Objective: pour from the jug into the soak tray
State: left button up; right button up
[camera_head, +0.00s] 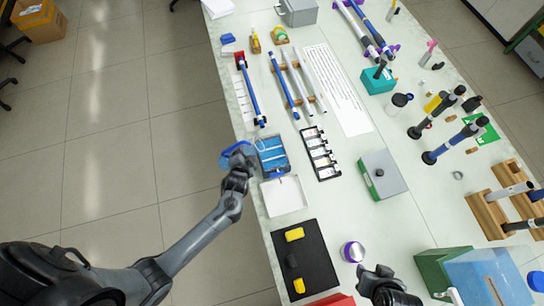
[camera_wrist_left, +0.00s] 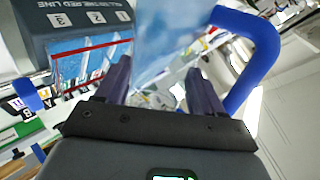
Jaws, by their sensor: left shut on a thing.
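A clear jug with a blue handle (camera_head: 226,157) is in my left gripper (camera_head: 241,155) at the left edge of the table. In the left wrist view, the fingers are shut on the clear jug wall (camera_wrist_left: 165,40), with the blue handle (camera_wrist_left: 262,50) to the right. The jug looks tilted; its contents are unclear. The soak tray (camera_head: 272,157), blue inside, is just right of the jug. In the left wrist view, its numbered grey side (camera_wrist_left: 75,22) and red line show beyond the fingers. My right gripper (camera_head: 378,278) is at the lower middle, its fingers unclear.
A white tray (camera_head: 284,196) lies just below the soak tray. A black rack with white labels (camera_head: 320,153) stands to its right. Rods on wooden supports (camera_head: 297,80) lie above. A black mat (camera_head: 303,262) with yellow pieces is below. A grey-green box (camera_head: 382,174) stands farther right.

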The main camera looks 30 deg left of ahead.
pick_arm(q)
jog(key=shift+r, duration=0.15)
jog(key=shift+w+r+p, duration=0.1)
jog(key=shift+p, duration=0.55)
dwell(0.8)
jog(key=shift+d+r+m+g+y+p, duration=0.1)
jog(key=shift+r+m+g+y+p, duration=0.2)
jog(key=shift+p, duration=0.4)
jog(key=shift+f, duration=0.1)
dwell(0.6)
